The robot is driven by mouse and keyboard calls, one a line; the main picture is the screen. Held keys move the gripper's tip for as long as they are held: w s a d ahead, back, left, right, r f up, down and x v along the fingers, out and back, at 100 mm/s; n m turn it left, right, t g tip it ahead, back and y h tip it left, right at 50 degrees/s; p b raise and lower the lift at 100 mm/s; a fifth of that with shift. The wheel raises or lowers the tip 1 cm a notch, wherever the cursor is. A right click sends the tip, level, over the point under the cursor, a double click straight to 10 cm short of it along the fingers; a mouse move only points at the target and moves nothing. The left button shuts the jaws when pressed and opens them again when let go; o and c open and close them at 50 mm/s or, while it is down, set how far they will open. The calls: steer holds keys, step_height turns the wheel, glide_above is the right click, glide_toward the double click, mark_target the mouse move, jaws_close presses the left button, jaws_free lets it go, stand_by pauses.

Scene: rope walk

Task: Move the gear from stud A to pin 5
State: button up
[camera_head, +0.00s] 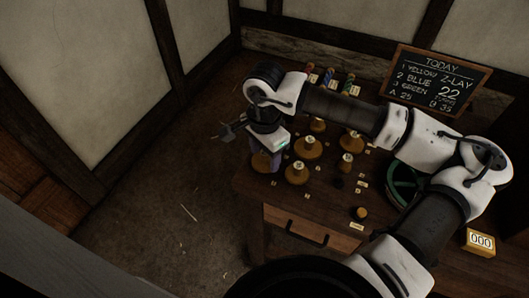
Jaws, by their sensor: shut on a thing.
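My gripper (264,156) points down at the far left edge of the wooden bench, below the white hand. It is shut, but the hand and arm hide much of what is between its fingers. Several similar round brown pieces stand on the bench, such as one at the middle (307,150) and one nearer the front (296,175). Their small labels are too small to read, so stud A and pin 5 cannot be told apart.
A chalkboard (437,80) headed TODAY stands at the back right. Coloured spools (329,77) stand at the back. A green wheel (402,185) is at the right, partly behind my arm. A yellow counter (480,241) reads 000. The floor left of the bench is open.

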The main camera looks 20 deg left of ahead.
steer(key=o, duration=0.9)
steer(key=shift+o, duration=0.2)
steer(key=shift+r+p, duration=1.6)
steer(key=shift+r, duration=2.4)
